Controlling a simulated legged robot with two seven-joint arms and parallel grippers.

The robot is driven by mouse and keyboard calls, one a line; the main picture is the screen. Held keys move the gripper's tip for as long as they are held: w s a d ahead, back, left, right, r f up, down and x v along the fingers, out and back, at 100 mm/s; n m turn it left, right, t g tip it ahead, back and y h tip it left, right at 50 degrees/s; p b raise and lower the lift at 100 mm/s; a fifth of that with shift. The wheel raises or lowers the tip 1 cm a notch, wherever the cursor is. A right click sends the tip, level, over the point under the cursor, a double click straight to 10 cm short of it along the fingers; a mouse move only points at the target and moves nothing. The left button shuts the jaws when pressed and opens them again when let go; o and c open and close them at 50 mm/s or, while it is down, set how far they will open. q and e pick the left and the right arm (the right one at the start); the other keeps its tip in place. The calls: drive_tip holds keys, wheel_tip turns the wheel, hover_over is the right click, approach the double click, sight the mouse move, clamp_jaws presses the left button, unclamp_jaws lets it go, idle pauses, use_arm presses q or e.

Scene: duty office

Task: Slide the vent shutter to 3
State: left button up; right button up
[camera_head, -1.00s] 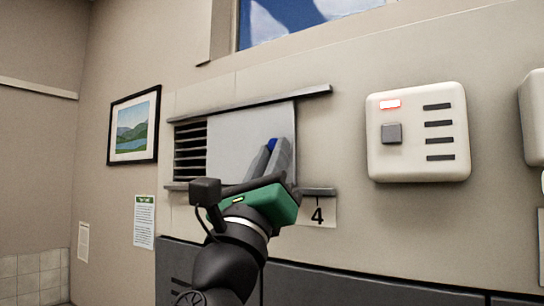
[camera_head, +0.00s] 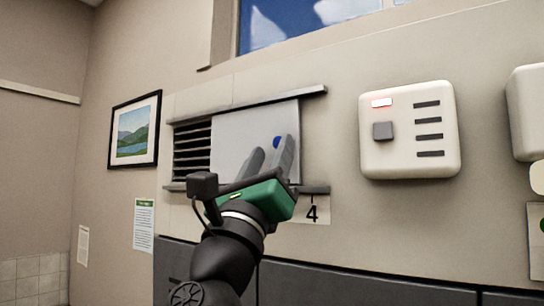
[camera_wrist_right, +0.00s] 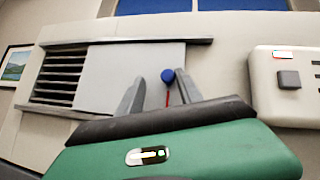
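The vent shutter (camera_head: 236,142) is a pale panel between two grey rails. The dark vent slats (camera_head: 192,150) are bare to its left. Its blue knob (camera_head: 277,142) is near its right edge; the knob also shows in the right wrist view (camera_wrist_right: 167,75), above a thin red line. My right gripper (camera_head: 268,160) is at the panel with its grey fingers spread, one on each side of the knob; I cannot tell whether they touch it. A label "4" (camera_head: 312,214) hangs below the lower rail's right end. Other labels are hidden or out of view. My left gripper is out of view.
A white box (camera_head: 408,130) with a grey button and a lit red indicator is on the wall to the right. A second pale box (camera_head: 525,112) is at the right edge. A framed picture (camera_head: 134,130) hangs at the left. A window is above.

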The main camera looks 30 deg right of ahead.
drive_tip(key=shift+w, duration=0.1)
drive_tip(key=b+v, duration=1)
drive_tip(key=v, duration=0.7)
drive_tip(key=shift+s+b, duration=0.25)
drive_tip(key=shift+b, duration=0.05)
drive_tip(key=shift+d, duration=0.25)
